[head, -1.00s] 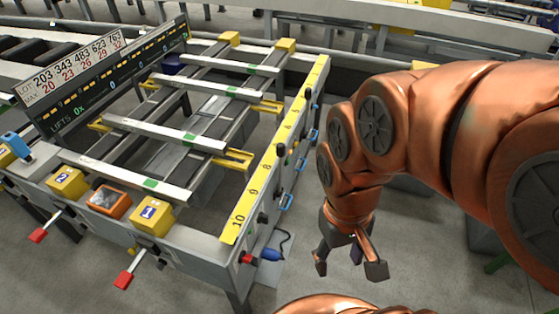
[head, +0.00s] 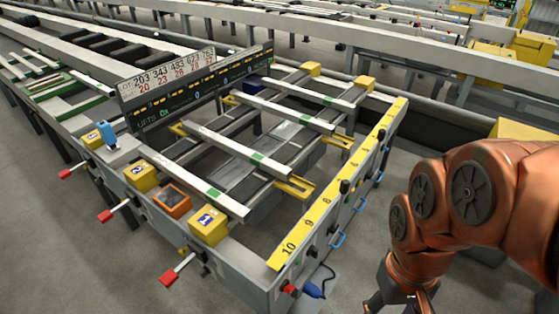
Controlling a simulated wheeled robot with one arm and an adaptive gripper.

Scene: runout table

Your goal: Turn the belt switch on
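The runout table frame (head: 240,262) stands in the middle of the head view. No label marks the belt switch, so I cannot tell which control it is. Small black controls (head: 311,252) and a red one (head: 289,288) sit on its right side face, below the yellow numbered strip (head: 318,205). A blue lever-like part (head: 106,134) stands on the front rail at the left. My gripper (head: 402,302) hangs at the bottom edge, right of the table and apart from it. Its fingers look spread and empty; their tips are partly cut off.
Yellow boxes (head: 209,226), an orange-framed box (head: 172,199) and red-ended levers (head: 169,277) line the front rail. A blue plug (head: 313,290) with a cable hangs near the front right corner. Blue handles (head: 338,239) stick out on the right side. Floor is clear in front.

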